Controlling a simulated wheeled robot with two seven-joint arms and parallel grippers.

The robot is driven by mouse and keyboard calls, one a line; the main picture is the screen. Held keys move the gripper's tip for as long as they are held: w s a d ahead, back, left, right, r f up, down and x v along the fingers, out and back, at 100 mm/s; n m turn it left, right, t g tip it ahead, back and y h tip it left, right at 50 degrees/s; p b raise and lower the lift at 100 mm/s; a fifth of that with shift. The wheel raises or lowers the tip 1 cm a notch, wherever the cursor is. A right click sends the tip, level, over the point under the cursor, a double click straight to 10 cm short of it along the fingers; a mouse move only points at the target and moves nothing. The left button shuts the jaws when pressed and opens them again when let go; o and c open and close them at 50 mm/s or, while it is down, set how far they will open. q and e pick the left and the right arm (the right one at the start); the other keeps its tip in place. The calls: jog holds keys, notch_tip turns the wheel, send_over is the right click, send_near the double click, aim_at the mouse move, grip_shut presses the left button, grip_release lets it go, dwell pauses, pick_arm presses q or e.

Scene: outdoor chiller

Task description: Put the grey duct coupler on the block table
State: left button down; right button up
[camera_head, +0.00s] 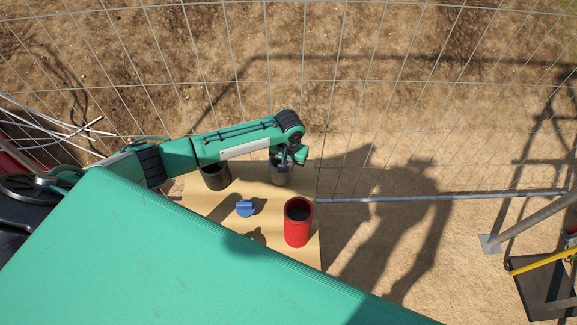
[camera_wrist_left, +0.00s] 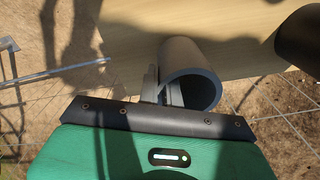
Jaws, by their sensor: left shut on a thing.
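The grey duct coupler (camera_head: 280,175) is a short open tube at the far edge of the pale wooden table (camera_head: 272,212). I take this for the block table. In the left wrist view the coupler (camera_wrist_left: 191,72) shows its round open end. My left gripper (camera_head: 290,157) is shut on the coupler's wall, with one finger outside and one inside the tube (camera_wrist_left: 164,90). I cannot tell whether the coupler touches the table top. My right gripper is not in view.
A black cylinder (camera_head: 215,177) stands left of the coupler. A red cylinder (camera_head: 298,225) stands nearer, with a small blue part (camera_head: 245,208) to its left. Bare wood lies between them. A wire fence (camera_head: 420,200) runs behind the table.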

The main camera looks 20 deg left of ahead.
pick_arm(q)
jog(key=shift+f, duration=0.7)
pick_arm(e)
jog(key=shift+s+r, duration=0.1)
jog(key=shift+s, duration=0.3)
pick_arm(q)
jog(key=c, duration=2)
grip_release()
jog(key=shift+f, duration=0.15)
jog(key=o, duration=0.3)
jog(key=shift+o, duration=0.6)
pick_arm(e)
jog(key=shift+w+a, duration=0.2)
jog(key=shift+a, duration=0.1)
